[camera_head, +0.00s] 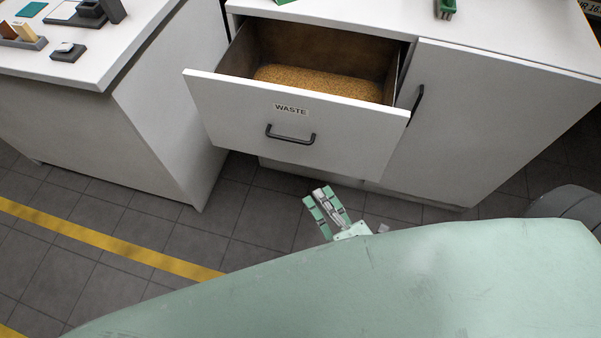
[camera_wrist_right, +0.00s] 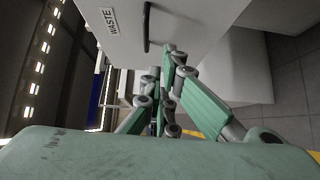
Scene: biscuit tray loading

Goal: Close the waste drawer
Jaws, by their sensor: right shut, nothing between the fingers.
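The waste drawer (camera_head: 235,113) stands pulled out of the white cabinet, its front labelled "WASTE" and fitted with a dark bar handle (camera_head: 290,138). A layer of tan crumbs (camera_head: 320,82) lies inside it. My right gripper (camera_head: 320,194) is shut and empty, low in front of the drawer and below its handle in the head view. In the right wrist view the gripper (camera_wrist_right: 162,75) shows close to the drawer front (camera_wrist_right: 190,22) and the handle (camera_wrist_right: 147,28); I cannot tell whether it touches. My left gripper is not in view.
The cabinet's closed door (camera_head: 480,120) is right of the drawer, with a dark handle at its edge. A white counter (camera_head: 105,60) with small items stands at the left. Tiled floor with a yellow line (camera_head: 110,245) is clear in front.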

